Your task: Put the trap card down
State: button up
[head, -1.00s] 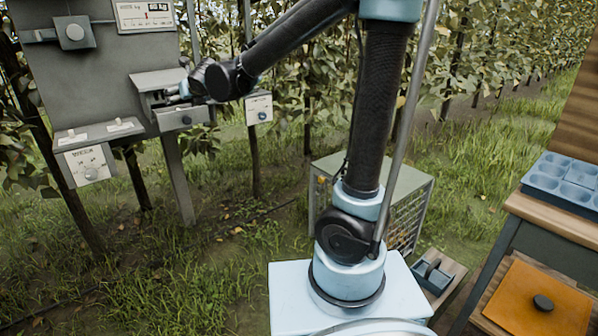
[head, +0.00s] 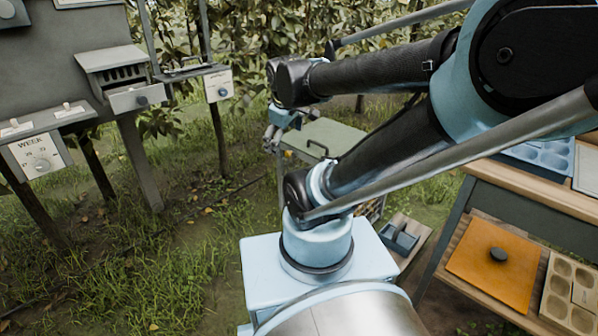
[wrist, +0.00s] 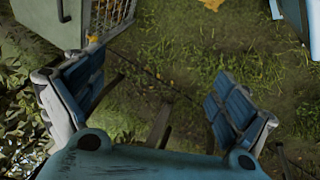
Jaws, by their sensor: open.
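I cannot pick out the trap card with certainty in either current view. My gripper (head: 276,134) hangs over the grass and a green-topped cage cabinet, to the right of the grey board. In the wrist view my gripper (wrist: 155,105) has its two blue-padded fingers wide apart, with only grass and ground between them, so it is empty. A grey slotted box (head: 108,58) with a knobbed front is on the board, apart from the gripper. A small ledge (head: 188,71) beside it carries a white label with a blue dot (head: 218,86); what lies on the ledge is unclear.
The cage cabinet (head: 325,137) stands behind my arm and shows in the wrist view (wrist: 55,20). A WEEK dial (head: 38,155) is at left. At right are a blue compartment tray (head: 540,158), an orange lid (head: 492,268) and a tan tray (head: 570,290). Open grass lies at left.

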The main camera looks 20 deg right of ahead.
jog(key=s+d+f+m+g, duration=0.2)
jog(key=s+f+m, duration=0.4)
jog(key=s+m, duration=0.2)
jog(key=shift+s+d+m+g+y, duration=0.15)
jog(key=shift+s+m+g+y, duration=0.15)
jog(key=shift+s, duration=0.95)
jog(key=shift+w+f, duration=0.25)
jog(key=shift+w, duration=0.25)
jog(key=shift+c, duration=0.3)
